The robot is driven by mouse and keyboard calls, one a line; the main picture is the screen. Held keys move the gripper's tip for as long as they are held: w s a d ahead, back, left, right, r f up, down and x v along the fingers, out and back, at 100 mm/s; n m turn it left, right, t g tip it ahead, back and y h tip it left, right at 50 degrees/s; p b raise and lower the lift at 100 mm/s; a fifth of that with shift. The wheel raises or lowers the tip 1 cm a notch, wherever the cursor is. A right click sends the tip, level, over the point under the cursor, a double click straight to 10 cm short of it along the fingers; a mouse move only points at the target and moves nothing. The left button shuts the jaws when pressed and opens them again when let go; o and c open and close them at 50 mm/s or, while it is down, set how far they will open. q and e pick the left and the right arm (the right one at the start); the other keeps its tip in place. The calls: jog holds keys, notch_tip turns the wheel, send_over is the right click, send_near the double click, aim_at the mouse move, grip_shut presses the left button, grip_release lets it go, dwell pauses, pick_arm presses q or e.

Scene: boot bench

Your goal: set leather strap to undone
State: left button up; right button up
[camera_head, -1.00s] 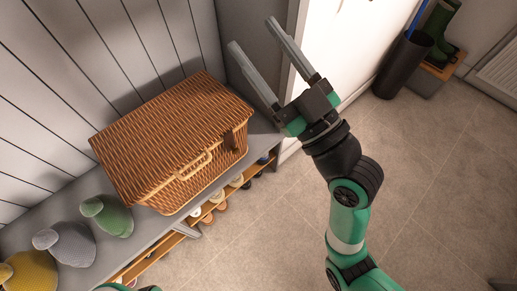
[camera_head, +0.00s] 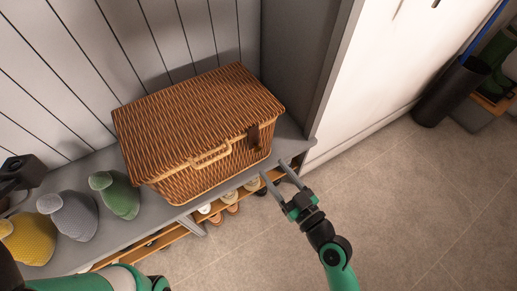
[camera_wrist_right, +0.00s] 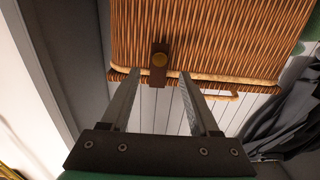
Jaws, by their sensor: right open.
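The wicker basket (camera_head: 205,115) stands on the grey bench with its lid down. The dark brown leather strap (camera_head: 253,136) is at the right part of its front. In the right wrist view the strap (camera_wrist_right: 159,72) crosses the lid's edge and lies against the wicker, with a round brass stud on it. My right gripper (camera_head: 271,168) is open and empty, below and in front of the strap and apart from it. In the right wrist view its fingers (camera_wrist_right: 159,80) point at the strap, one to each side.
A tan handle (camera_head: 212,156) is on the basket's front. Green, grey and yellow knitted hats (camera_head: 70,218) stand on the bench at left. Shoes (camera_head: 230,197) fill the shelf below. A white cabinet (camera_head: 385,75) rises at right. The floor in front is clear.

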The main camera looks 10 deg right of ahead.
aim_at(259, 151)
jog(key=b+x, duration=0.1)
jog(key=x, duration=0.8)
jog(key=shift+d, duration=0.1)
jog(key=shift+c, duration=0.2)
grip_shut()
dwell(0.8)
